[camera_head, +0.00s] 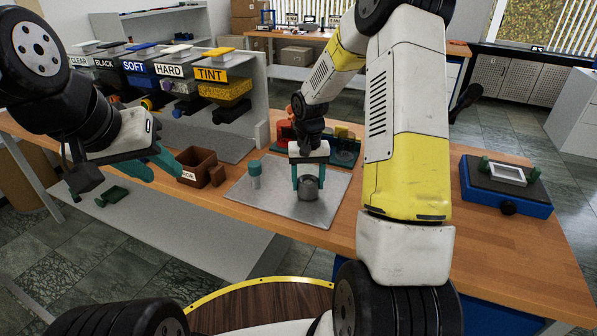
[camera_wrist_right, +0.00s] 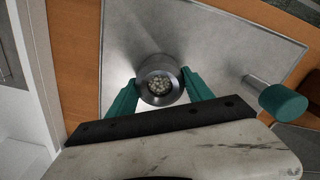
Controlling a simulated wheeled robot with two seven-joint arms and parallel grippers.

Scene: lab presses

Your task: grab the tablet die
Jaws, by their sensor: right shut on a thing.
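The tablet die is a grey metal cylinder (camera_head: 309,188) on or just above the metal sheet; in the right wrist view its round open top (camera_wrist_right: 158,82) shows pale granules inside. My right gripper (camera_head: 308,183) has its teal fingers on opposite sides of the die and is shut on it. The fingers also flank it in the right wrist view (camera_wrist_right: 160,90). Whether the die touches the sheet I cannot tell. My left gripper (camera_head: 165,172) is at the left by the brown box, its teal fingers apart and nothing visible between them.
A metal cylinder with a teal cap (camera_head: 254,174) stands left of the die on the metal sheet (camera_head: 270,205). A brown open box (camera_head: 197,168) is further left. Labelled shelves (camera_head: 170,75) stand behind. A blue-based device (camera_head: 506,186) is at right, with bare wood before it.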

